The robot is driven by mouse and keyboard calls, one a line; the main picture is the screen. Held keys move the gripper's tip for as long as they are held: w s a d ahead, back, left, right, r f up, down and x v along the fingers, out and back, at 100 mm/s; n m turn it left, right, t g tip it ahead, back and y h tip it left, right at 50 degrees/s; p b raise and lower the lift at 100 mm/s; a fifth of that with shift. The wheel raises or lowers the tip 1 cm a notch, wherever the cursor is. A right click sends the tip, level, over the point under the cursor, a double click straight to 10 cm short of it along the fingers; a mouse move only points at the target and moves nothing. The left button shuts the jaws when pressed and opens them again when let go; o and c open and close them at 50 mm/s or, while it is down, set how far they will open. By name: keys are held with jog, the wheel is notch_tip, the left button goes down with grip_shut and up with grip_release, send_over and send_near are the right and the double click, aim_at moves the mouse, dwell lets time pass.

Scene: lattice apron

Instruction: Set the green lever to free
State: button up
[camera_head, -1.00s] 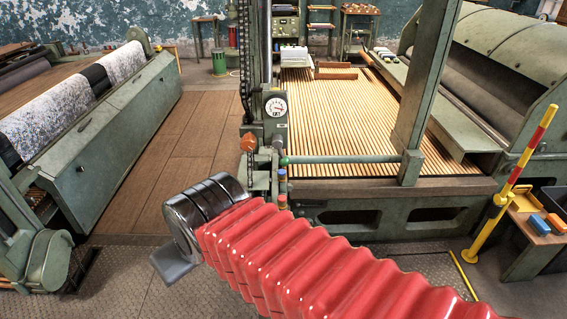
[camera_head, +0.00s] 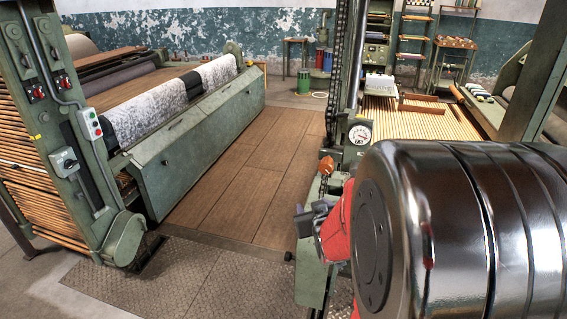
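I cannot pick out the green lever for certain now; my arm covers much of the machine's control post. My gripper (camera_head: 309,218) shows as small dark grey parts beside the post, at the end of the red sleeve of my arm. Its fingers are too small and overlapped to tell whether they are open or shut. An orange-red knob (camera_head: 326,166) stands on the post just above my gripper. A round white dial (camera_head: 360,134) is above and to the right of that knob.
A green machine with a speckled cloth roll (camera_head: 150,110) stands at the left, with a switch panel (camera_head: 92,125) on its end frame. A plank walkway (camera_head: 225,180) lies free between the machines. A slatted bed (camera_head: 425,117) is behind my arm.

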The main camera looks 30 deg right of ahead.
jog(key=s+d+f+m+t+h, duration=0.1)
jog(key=s+d+f+h, duration=0.1)
jog(key=s+d, duration=0.2)
jog(key=s+d+f+m+t+h, duration=0.1)
jog(key=s+d+f+t+h, duration=0.1)
jog(key=d, duration=0.7)
jog(key=shift+s+f+m+h, duration=0.4)
jog(key=shift+s+f, duration=0.2)
jog(key=shift+s, duration=0.6)
jog(key=shift+d, duration=0.15)
